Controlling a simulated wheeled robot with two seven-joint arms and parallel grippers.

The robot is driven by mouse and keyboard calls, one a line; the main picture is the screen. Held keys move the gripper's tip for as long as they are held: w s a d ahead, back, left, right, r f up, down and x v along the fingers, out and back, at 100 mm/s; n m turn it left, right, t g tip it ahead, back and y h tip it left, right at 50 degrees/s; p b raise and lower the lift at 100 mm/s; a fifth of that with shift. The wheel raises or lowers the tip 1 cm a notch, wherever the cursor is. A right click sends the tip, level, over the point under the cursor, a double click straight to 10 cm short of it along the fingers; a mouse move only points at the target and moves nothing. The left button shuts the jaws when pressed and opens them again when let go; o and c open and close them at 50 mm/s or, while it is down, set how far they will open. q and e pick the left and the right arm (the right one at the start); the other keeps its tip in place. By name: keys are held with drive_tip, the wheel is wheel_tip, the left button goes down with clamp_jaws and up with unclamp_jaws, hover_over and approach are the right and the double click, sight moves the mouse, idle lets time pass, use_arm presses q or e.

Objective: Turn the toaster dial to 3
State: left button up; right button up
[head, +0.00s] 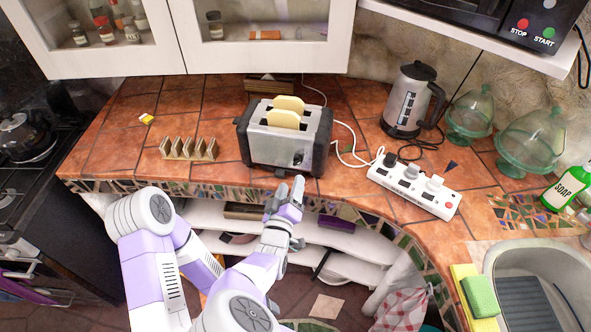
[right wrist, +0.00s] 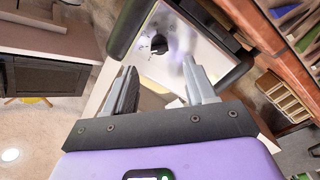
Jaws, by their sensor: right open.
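The silver toaster (head: 262,148) with black ends stands on the tiled counter, with two pale bread slices (head: 284,117) in its slots. Its shiny front panel fills the upper middle of the right wrist view (right wrist: 190,50). A small black knob (right wrist: 159,44) sits on that panel; its setting cannot be read. My right gripper (head: 294,186) is just in front of the toaster, over the counter's front edge. In the right wrist view its two grey fingers (right wrist: 163,85) are spread, with nothing between them, and the knob is beyond their tips. My left gripper does not show.
A wooden rack (head: 188,149) stands left of the toaster. A white power strip (head: 413,187), a kettle (head: 408,100) and green glass jars (head: 470,115) are to the right. A sink (head: 535,285) is at lower right. Tiles left of the rack are mostly clear.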

sight(297, 164)
drive_tip(key=b+x, duration=0.1)
drive_tip(key=x, duration=0.6)
drive_tip(key=shift+w+r, duration=0.1)
drive_tip(key=shift+w, duration=0.15)
drive_tip(key=shift+c, duration=0.5)
clamp_jaws()
